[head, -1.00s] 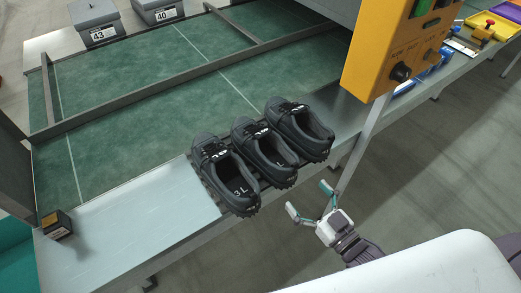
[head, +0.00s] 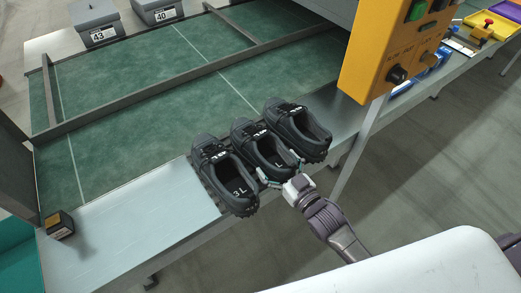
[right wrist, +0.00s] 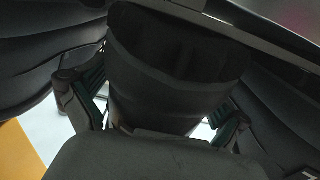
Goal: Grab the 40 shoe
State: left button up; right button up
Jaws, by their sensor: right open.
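Three dark grey shoes stand in a row on a dark rack at the belt's front edge: a left shoe (head: 238,192), a middle shoe (head: 262,151) and a right shoe (head: 306,135). The left shoe's insole shows "3 L" and the middle one an "L"; I cannot read a full 40 on any. My right gripper (head: 281,171) is open at the heel of the middle shoe. In the right wrist view, its fingers (right wrist: 158,115) stand on either side of that heel (right wrist: 165,80); contact is unclear. My left gripper is out of view.
Grey boxes labelled 43 (head: 101,36) and 40 (head: 162,17) stand behind the green belt (head: 150,110). A yellow control panel (head: 385,50) hangs at right. A small black box (head: 58,224) sits at left. The metal plate (head: 140,225) is clear.

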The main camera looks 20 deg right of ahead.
jog(key=shift+r, duration=0.1)
jog(key=c, duration=1.2)
